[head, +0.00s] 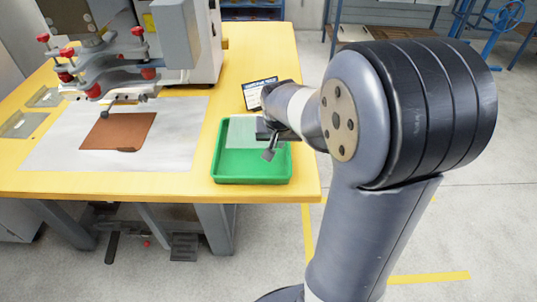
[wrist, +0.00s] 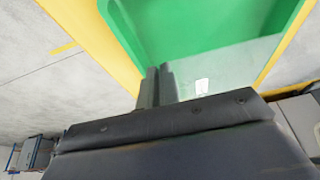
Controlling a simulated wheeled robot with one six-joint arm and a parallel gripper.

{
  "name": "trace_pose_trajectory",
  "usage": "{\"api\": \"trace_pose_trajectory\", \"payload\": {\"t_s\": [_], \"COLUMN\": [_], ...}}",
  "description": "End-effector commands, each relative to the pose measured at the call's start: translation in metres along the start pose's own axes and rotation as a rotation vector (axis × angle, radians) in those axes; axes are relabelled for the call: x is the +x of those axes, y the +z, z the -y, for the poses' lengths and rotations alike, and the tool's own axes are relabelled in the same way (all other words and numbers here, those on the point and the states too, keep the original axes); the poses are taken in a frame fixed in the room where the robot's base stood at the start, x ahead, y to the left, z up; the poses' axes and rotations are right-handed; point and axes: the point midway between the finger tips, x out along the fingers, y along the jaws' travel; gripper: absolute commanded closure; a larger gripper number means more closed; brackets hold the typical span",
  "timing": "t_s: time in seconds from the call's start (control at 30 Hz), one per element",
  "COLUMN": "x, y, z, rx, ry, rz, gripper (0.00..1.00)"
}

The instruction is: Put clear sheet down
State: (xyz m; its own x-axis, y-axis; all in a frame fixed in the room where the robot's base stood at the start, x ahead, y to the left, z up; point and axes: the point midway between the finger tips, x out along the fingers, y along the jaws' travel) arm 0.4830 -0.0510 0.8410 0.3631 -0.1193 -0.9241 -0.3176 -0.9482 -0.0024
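The clear sheet (head: 242,132) is a pale see-through rectangle over the back half of the green tray (head: 225,178) in the head view. My gripper (head: 270,152) is above the tray, at the sheet's right part. In the wrist view my gripper (wrist: 157,84) has its two fingers close together at the sheet's edge, and they appear shut on it. The clear sheet (wrist: 225,68) stretches right from the fingers, with the green tray (wrist: 185,25) showing behind it. Whether the sheet touches the tray floor cannot be told.
The yellow table (head: 180,185) bears a white mat (head: 55,155) with a brown sheet (head: 118,131) under a welding machine (head: 175,35). Two greyish plates (head: 22,124) lie at the far left. A small sign (head: 258,92) stands behind the tray. The tray is near the table's right edge.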

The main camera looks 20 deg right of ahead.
Motion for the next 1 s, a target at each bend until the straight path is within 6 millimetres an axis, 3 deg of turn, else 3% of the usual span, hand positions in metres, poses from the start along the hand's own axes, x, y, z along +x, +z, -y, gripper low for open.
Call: {"api": "trace_pose_trajectory", "payload": {"t_s": [0.1, 0.27, 0.5, 0.87, 1.0], "x": [0.018, 0.028, 0.056, 0.060, 0.059], "y": [0.008, 0.011, 0.023, 0.025, 0.024], "z": [0.000, 0.000, 0.000, 0.000, 0.000], "rx": [0.000, -0.001, 0.000, -0.001, -0.001], "ry": [0.001, 0.000, 0.000, -0.001, -0.001], "rz": [0.002, 0.000, 0.001, -0.001, -0.001], "gripper": [1.00, 1.00, 1.00, 1.00, 0.86]}}
